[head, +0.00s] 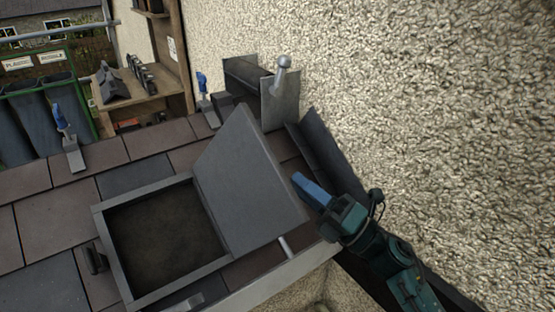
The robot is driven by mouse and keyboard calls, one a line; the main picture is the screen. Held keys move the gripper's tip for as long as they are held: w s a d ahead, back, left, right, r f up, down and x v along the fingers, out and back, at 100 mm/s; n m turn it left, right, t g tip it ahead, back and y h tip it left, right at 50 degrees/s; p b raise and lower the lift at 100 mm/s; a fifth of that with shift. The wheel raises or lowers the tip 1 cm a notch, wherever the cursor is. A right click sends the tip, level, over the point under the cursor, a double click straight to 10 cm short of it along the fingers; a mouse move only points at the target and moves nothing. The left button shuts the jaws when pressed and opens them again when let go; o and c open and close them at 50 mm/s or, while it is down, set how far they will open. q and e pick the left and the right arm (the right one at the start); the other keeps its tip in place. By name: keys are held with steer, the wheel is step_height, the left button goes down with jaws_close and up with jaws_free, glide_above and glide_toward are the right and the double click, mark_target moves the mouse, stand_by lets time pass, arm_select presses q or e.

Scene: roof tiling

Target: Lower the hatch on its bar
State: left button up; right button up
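The grey hatch lid (247,180) stands raised and tilted over to the right of its frame. The hatch frame (118,252) surrounds a dark square opening (165,235) in the roof. A short pale bar (286,247) shows below the lid's lower right corner; its upper part is hidden behind the lid. My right gripper (306,185) comes in from the lower right, its blue fingers just right of the lid's right edge. From this angle I cannot tell whether it touches the lid or how far the fingers are apart. My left gripper is out of view.
A rough rendered wall (430,110) rises close on the right. Blue-handled tools (66,135) lie on the brown and grey tiles (85,160). Upright metal sheets (280,100) stand behind the lid. A wooden shelf (140,95) and green-framed bags (60,105) are behind.

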mark_target(278, 167)
steer(key=p+x, duration=0.1)
steer(key=x, duration=0.5)
jaws_close()
stand_by(0.3)
